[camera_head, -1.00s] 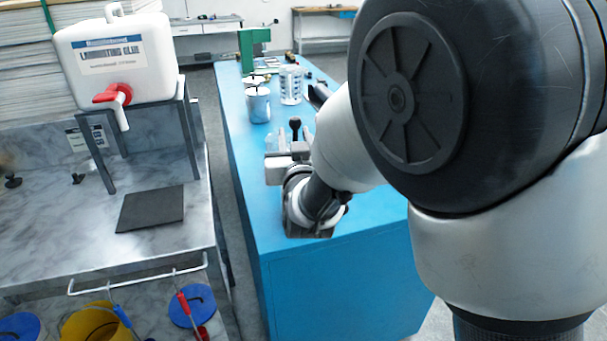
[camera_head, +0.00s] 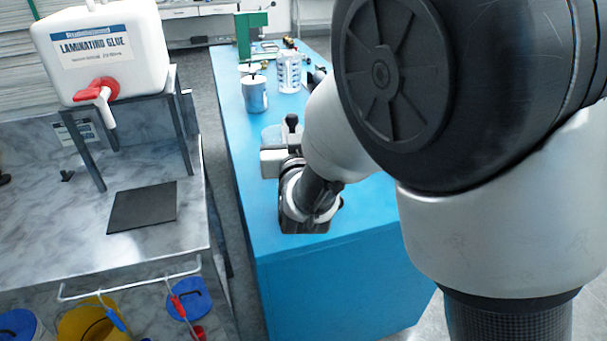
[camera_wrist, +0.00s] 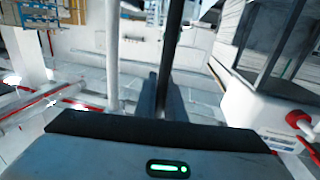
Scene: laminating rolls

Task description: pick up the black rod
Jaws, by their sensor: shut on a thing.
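The black rod (camera_wrist: 173,40) shows in the wrist view as a dark upright bar between the two fingers of my gripper (camera_wrist: 164,95). The fingers are closed on it. In the head view, a dark knobbed end, seemingly the rod's top (camera_head: 291,122), sticks up just above my gripper (camera_head: 277,158), over the blue bench (camera_head: 240,180). My wrist hides the rod's lower part, and I cannot tell whether it touches the bench.
A tin (camera_head: 254,95) and a clear container (camera_head: 289,73) stand farther back on the bench, near a green piece (camera_head: 244,38). A steel table (camera_head: 150,245) at left carries a white glue canister (camera_head: 105,55) on a stand. A dark pad (camera_head: 143,207) lies on it.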

